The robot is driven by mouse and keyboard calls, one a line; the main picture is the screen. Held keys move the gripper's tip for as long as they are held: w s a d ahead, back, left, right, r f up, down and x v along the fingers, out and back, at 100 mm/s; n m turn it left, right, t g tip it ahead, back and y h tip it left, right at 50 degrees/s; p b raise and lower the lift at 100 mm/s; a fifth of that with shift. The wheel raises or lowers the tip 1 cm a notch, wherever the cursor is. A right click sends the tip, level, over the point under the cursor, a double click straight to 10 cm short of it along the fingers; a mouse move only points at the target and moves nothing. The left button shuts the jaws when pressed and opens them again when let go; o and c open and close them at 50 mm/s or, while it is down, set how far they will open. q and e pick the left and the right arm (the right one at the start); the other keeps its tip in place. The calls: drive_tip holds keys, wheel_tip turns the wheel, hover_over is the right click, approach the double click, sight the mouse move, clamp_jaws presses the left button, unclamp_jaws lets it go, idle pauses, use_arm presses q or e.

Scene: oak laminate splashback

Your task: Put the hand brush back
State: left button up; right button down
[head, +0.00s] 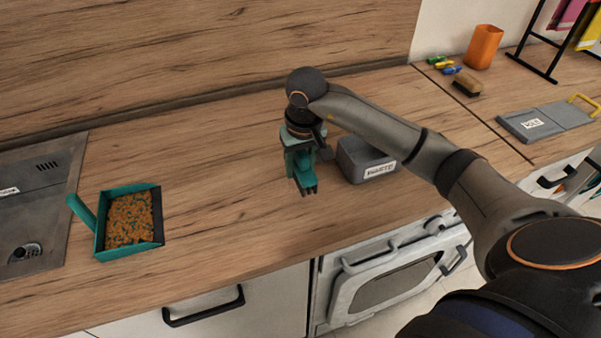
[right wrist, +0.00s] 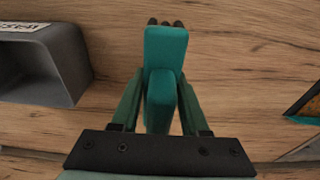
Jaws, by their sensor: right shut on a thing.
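The hand brush (right wrist: 166,50) is teal. In the right wrist view it lies between the two green fingers of my right gripper (right wrist: 161,95), which is shut on it; dark tips show at its far end. In the head view my right gripper (head: 300,165) points down over the middle of the counter and mostly hides the brush (head: 308,180). I cannot tell whether the brush touches the counter. My left gripper is not in view.
A grey open box (head: 355,161) with a label stands just right of my gripper, also in the right wrist view (right wrist: 68,52).

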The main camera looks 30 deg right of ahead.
drive_tip(key=shift+w+d+f, duration=0.15)
drive_tip(key=shift+w+f, duration=0.05)
drive_tip(key=shift+f, duration=0.1)
drive_tip(key=shift+f+p, duration=0.5)
drive_tip(key=shift+f, duration=1.1)
drive_tip(key=shift+d, duration=0.1)
drive_tip(key=shift+w, duration=0.1)
drive_tip(key=shift+f+b, duration=0.4)
drive_tip(key=shift+b, duration=0.1)
